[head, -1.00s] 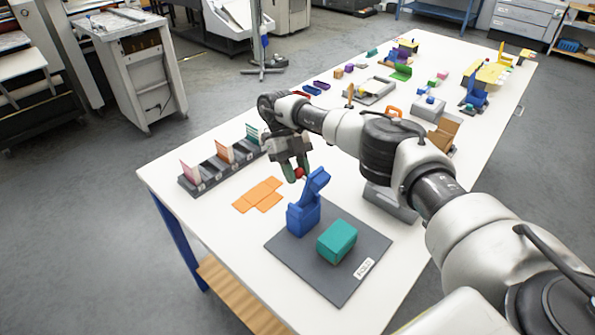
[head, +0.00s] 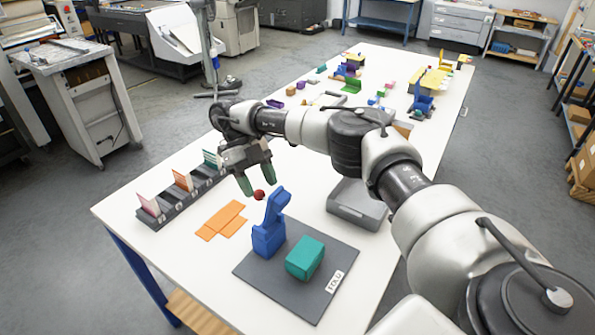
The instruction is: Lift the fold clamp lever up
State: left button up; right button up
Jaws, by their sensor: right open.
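The fold clamp has a blue body (head: 268,240) and a blue lever (head: 276,206) that rises steeply from it, leaning slightly right. It stands on a dark grey plate (head: 254,272) marked FOLD, beside a teal block (head: 305,258). A red knob (head: 259,195) shows just left of the lever's upper end. My right gripper (head: 256,187) is open, its green-tipped fingers pointing down at the knob. The knob shows at the fingertips; I cannot tell whether they touch it. My left gripper is out of view.
Orange sheets (head: 221,219) lie flat left of the clamp. A grey rack (head: 178,200) with upright cards stands behind them. A grey box-like device (head: 357,204) sits under my right arm. Small coloured objects fill the table's far end.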

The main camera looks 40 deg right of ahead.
jog(key=s+d+r, duration=0.6)
jog(key=s, duration=0.3)
jog(key=shift+b, duration=0.3)
jog(key=shift+w+a+r, duration=0.1)
jog(key=shift+c, duration=0.3)
